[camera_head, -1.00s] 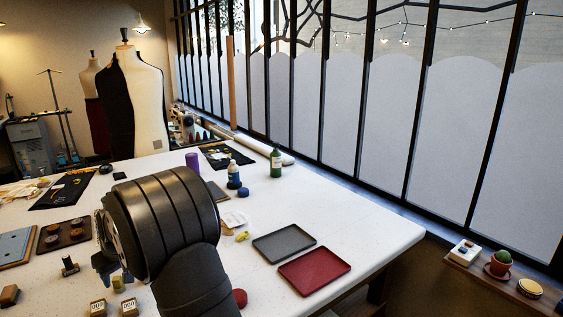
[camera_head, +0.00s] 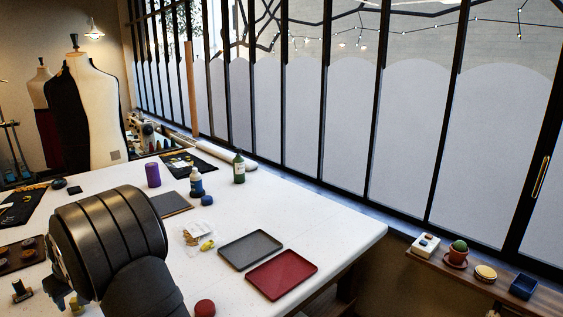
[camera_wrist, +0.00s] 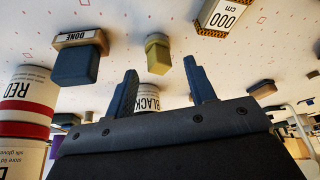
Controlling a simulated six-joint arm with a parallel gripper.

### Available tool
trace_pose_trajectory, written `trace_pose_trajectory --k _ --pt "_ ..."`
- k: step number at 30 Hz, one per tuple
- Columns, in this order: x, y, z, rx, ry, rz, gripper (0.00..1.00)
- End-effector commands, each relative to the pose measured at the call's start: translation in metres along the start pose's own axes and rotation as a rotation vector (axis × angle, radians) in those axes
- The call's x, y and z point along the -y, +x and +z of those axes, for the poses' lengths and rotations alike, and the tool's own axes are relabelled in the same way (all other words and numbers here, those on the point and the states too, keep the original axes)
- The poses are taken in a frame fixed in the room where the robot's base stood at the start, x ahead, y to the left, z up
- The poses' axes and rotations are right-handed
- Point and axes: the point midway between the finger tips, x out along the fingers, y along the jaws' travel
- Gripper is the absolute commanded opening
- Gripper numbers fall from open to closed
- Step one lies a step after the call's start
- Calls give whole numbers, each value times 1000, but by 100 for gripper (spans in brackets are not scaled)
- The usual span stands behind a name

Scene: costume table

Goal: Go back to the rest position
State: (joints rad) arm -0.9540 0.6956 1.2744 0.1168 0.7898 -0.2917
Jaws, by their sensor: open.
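In the wrist view my gripper (camera_wrist: 160,92) shows its two dark fingers apart, with nothing held between them. A white container marked BLACK (camera_wrist: 148,99) shows behind and between the fingers; I cannot tell its distance. In the head view my dark arm covers the lower left, and the fingers are mostly hidden behind it. The white table (camera_head: 335,230) lies under and around the arm.
A grey tray (camera_head: 250,250) and a red tray (camera_head: 282,274) lie near the table's right edge. A green bottle (camera_head: 239,168), a blue bottle (camera_head: 196,184) and a purple cylinder (camera_head: 153,175) stand farther back. In the wrist view a RED container (camera_wrist: 30,95) and a DONE block (camera_wrist: 78,60) are at left.

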Motion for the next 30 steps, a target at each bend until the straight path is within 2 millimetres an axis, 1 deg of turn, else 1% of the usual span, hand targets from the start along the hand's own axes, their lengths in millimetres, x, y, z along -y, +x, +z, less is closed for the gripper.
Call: trace_pose_trajectory --k 5,9,12,27,28,30 --pt "0 12 6 3 0 -1 50" --pt "0 34 15 4 1 -1 50" --pt "0 8 11 -5 0 1 50" --pt "0 -91 12 -3 0 1 50" --pt "0 -91 13 0 0 0 50" --pt "0 -69 14 6 0 -2 50"
